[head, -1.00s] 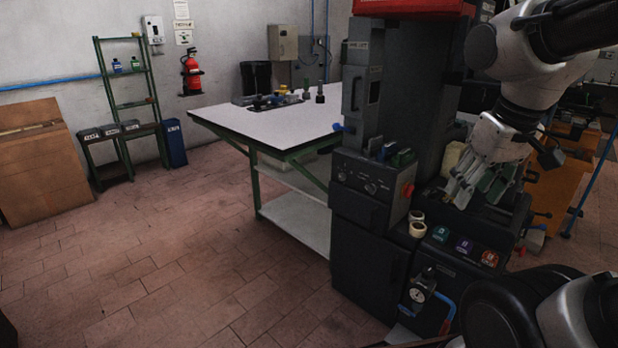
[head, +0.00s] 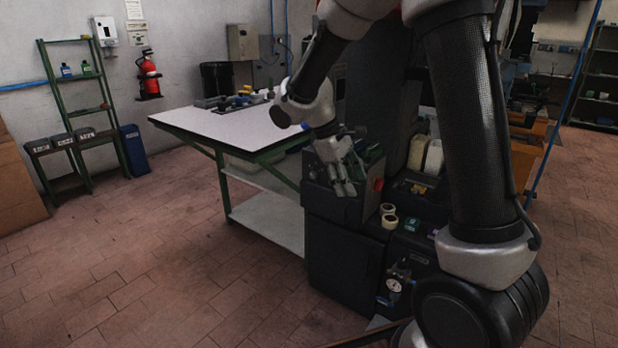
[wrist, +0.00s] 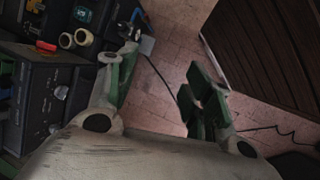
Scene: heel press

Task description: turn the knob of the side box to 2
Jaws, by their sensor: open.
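The side box (head: 316,196) is a dark box on the left flank of the press, with a red button (head: 377,185) at its right edge. My gripper (head: 346,190) hangs in front of its panel in the head view and hides most of it, including the knobs. In the wrist view the side box (wrist: 38,103) is at the left, with a pale round knob (wrist: 61,92) and another (wrist: 53,128) on its face. The numbers are too small to read. My gripper (wrist: 165,62) is open and empty, its green-padded fingers apart, to the right of the box face.
Tape rolls (head: 388,215) stand on the ledge right of the box; a gauge (head: 394,286) sits below. A white-topped workbench (head: 215,124) is behind, left of the press. The floor (head: 150,255) at the front left is clear.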

